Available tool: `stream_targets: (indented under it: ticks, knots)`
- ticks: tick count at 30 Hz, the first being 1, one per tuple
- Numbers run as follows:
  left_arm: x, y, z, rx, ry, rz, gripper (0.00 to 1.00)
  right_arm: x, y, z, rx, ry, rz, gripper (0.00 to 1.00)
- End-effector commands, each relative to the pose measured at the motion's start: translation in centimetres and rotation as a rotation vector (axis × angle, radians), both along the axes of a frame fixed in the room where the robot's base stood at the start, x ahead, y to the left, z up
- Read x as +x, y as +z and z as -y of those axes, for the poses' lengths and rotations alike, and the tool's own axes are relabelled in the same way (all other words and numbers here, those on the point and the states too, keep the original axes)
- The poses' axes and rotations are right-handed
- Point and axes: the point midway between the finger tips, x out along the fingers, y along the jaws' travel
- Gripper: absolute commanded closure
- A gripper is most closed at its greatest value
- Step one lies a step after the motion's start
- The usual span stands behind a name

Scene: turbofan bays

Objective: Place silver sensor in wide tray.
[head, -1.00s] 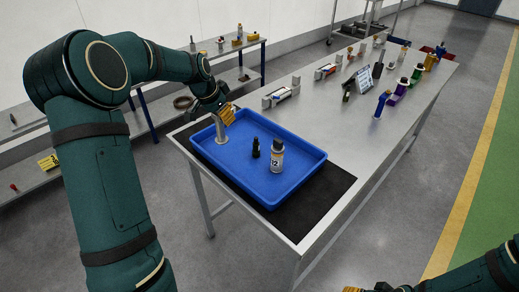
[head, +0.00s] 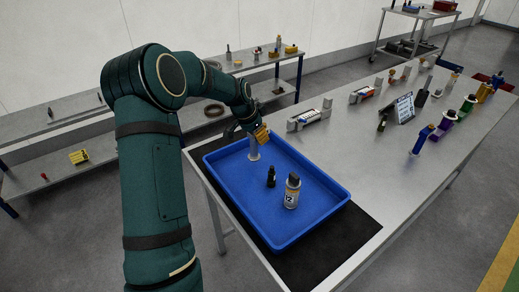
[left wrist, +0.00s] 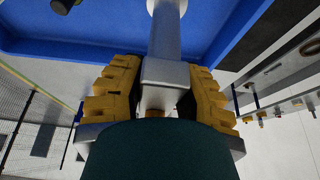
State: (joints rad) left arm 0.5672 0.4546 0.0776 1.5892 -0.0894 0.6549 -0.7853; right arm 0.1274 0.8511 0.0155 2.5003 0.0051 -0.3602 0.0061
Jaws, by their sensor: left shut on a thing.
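The silver sensor (head: 253,151) is upright over the far left corner of the wide blue tray (head: 227,200). I cannot tell whether its lower end touches the tray floor. My left gripper (head: 260,134) is shut on the sensor's upper part. In the left wrist view, the yellow fingers of the gripper (left wrist: 163,88) stand on both sides of the sensor's square block, and its silver shaft (left wrist: 165,35) runs toward the blue tray surface. My right gripper is not in view.
A small black item (head: 271,177) and a labelled bottle (head: 292,192) stand in the tray. The tray sits on a black mat (head: 340,236) at the near end of a metal table (head: 370,165). Several parts and a small sign (head: 404,107) stand farther along it. Shelving (head: 80,125) lies behind.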

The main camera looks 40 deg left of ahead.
Motion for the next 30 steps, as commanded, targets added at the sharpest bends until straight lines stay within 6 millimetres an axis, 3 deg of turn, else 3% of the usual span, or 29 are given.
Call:
stream_targets:
  ticks: [9, 22, 23, 24, 30]
  knots:
    - [0.0, -4.4, 0.0, -0.002, -0.001, -0.001, 1.00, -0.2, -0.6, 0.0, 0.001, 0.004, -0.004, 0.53]
    - [0.0, -5.0, 0.0, 0.001, 0.000, 0.001, 1.00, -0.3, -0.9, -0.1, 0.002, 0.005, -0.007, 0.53]
    - [0.0, -4.9, 0.0, 0.000, 0.000, 0.000, 0.56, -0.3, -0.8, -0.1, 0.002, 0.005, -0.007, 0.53]
    - [0.0, -4.9, 0.0, 0.000, 0.000, 0.000, 0.44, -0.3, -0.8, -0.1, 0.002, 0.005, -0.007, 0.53]
    - [0.0, -4.9, 0.0, 0.000, 0.000, 0.000, 0.44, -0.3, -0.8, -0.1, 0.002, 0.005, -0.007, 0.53]
